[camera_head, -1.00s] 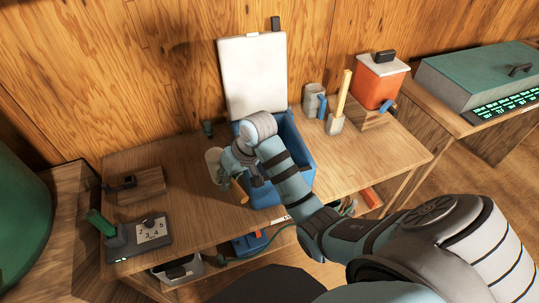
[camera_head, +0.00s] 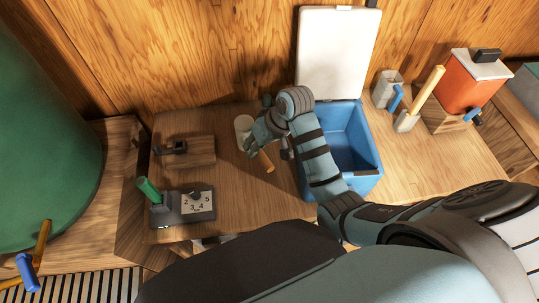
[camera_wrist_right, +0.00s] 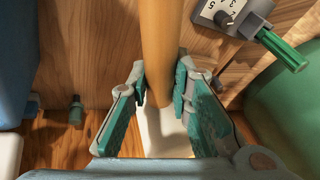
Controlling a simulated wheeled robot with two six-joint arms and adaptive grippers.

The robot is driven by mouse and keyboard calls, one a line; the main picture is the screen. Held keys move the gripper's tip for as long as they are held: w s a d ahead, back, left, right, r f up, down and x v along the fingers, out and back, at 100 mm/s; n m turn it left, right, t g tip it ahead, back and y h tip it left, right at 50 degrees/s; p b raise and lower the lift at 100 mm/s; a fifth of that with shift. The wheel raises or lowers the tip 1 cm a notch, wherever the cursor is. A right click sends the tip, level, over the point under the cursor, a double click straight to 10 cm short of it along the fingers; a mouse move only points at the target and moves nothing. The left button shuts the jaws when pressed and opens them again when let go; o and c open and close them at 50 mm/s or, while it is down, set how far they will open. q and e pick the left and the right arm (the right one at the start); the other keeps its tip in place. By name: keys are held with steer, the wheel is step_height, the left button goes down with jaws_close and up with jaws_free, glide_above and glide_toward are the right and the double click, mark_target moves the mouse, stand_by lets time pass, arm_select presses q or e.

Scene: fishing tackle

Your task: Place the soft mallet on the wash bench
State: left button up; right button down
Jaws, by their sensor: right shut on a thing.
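The soft mallet has a cream head (camera_head: 243,128) and an orange-brown wooden handle (camera_head: 266,162). My right gripper (camera_head: 254,144) is shut on the handle, just left of the blue box, over the wooden workbench (camera_head: 240,205). In the right wrist view the handle (camera_wrist_right: 160,35) runs between the two fingers, and the pale head (camera_wrist_right: 160,130) is partly hidden below them. A wooden bench with a dark slatted rack (camera_head: 85,286) stands at the lower left, beside a green tank (camera_head: 40,150); it may be the wash bench. My left gripper is out of view.
The open blue box (camera_head: 350,140) has a raised white lid (camera_head: 338,50). A grey dial unit with a green handle (camera_head: 185,206) and a wooden block (camera_head: 190,152) lie left. A blue tap (camera_head: 27,270) stands at lower left. An orange container (camera_head: 470,80) is right.

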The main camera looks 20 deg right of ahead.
step_height(320, 180, down, 17)
steer(key=b, duration=0.3)
steer(key=shift+w+d+r, duration=0.1)
steer(key=shift+w+r, duration=0.05)
steer(key=shift+r, duration=0.05)
steer(key=shift+f+b, duration=0.25)
steer(key=shift+b, duration=0.05)
steer(key=shift+r, duration=0.1)
steer(key=c, duration=1.5)
jaws_free()
steer(key=shift+o, duration=0.2)
